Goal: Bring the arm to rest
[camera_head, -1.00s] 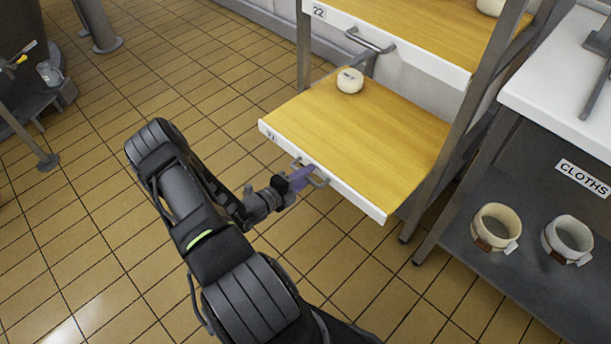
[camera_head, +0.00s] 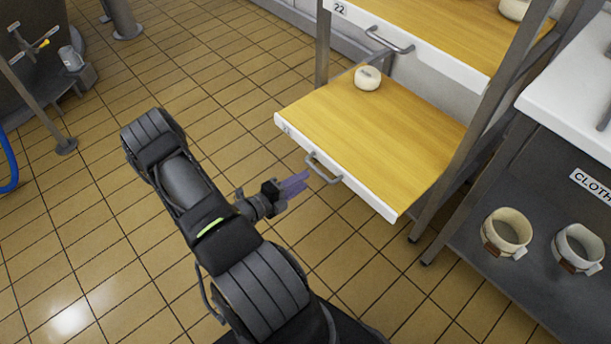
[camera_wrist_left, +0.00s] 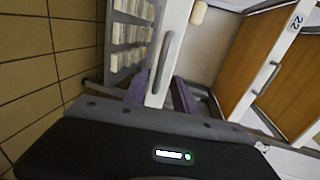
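My left gripper (camera_head: 294,185) has purple fingers and hangs just in front of the handle (camera_head: 323,170) of the lower pulled-out wooden shelf (camera_head: 380,140). A small gap shows between the fingertips and the handle. In the left wrist view my left gripper (camera_wrist_left: 160,97) has its two fingers apart with nothing held between them. The grey handle (camera_wrist_left: 162,62) on the white shelf front lies ahead of them there. My left arm is bent over the tiled floor. My right gripper is in neither view.
A small round white cheese-like piece (camera_head: 367,78) sits on the pulled-out shelf. Above is another shelf front with a handle (camera_head: 390,42), marked 22. Two round containers (camera_head: 506,233) stand at the right on a dark lower shelf. Tiled floor (camera_head: 60,215) is open at the left.

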